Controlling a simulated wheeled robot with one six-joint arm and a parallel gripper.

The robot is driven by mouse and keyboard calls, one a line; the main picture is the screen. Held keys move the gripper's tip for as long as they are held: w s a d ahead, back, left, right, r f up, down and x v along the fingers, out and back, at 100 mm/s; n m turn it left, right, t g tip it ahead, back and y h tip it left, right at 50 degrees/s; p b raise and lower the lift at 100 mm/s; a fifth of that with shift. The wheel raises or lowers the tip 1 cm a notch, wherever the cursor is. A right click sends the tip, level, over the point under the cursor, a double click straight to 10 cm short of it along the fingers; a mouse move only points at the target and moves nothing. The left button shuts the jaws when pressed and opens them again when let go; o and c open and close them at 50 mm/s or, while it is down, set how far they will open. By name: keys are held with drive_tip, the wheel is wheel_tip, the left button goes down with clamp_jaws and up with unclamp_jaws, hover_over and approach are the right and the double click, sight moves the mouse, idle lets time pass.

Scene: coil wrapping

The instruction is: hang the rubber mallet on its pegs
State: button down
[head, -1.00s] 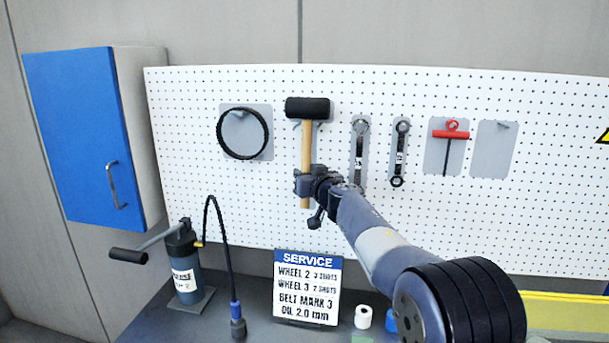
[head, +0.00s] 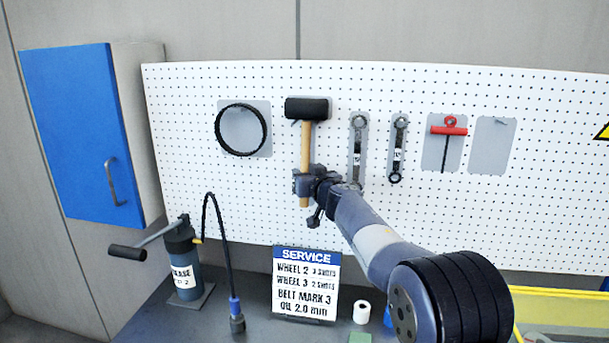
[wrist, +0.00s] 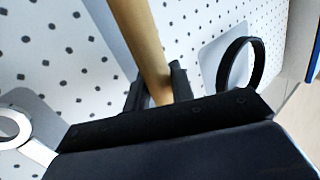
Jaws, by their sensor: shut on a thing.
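The rubber mallet (head: 306,140) has a black head and a wooden handle. It is upright, head up, in front of its grey backing plate on the pegboard (head: 380,88). My gripper (head: 304,187) is shut on the lower part of the handle; the wrist view also shows the handle (wrist: 141,45) between the dark fingers (wrist: 157,88). A small part of a peg shows just under the head (head: 296,122). The head hides most of the pegs, so I cannot tell whether it rests on them.
A black belt ring (head: 240,130) hangs left of the mallet. Two wrenches (head: 358,150) and a red T-handle tool (head: 449,130) hang to the right. An empty grey plate (head: 492,147) is farther right. A service sign (head: 305,285) and a grease pump (head: 182,262) stand on the bench below.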

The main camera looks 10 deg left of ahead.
drive_tip(key=shift+r, duration=0.2)
drive_tip(key=c, duration=1.4)
unclamp_jaws()
drive_tip(key=shift+o, duration=1.3)
drive_tip(key=shift+f, duration=0.25)
drive_tip(key=b+v, duration=0.3)
drive_tip(key=v, duration=0.7)
drive_tip(key=shift+s+d, duration=0.25)
drive_tip(key=shift+s, duration=0.1)
drive_tip(key=p+x, duration=0.1)
drive_tip(key=x, duration=0.4)
drive_tip(key=p+x, duration=0.2)
drive_tip(key=x, duration=0.4)
drive_tip(key=shift+r, duration=0.25)
drive_tip(key=shift+s+r, duration=0.1)
drive_tip(key=shift+r, duration=0.1)
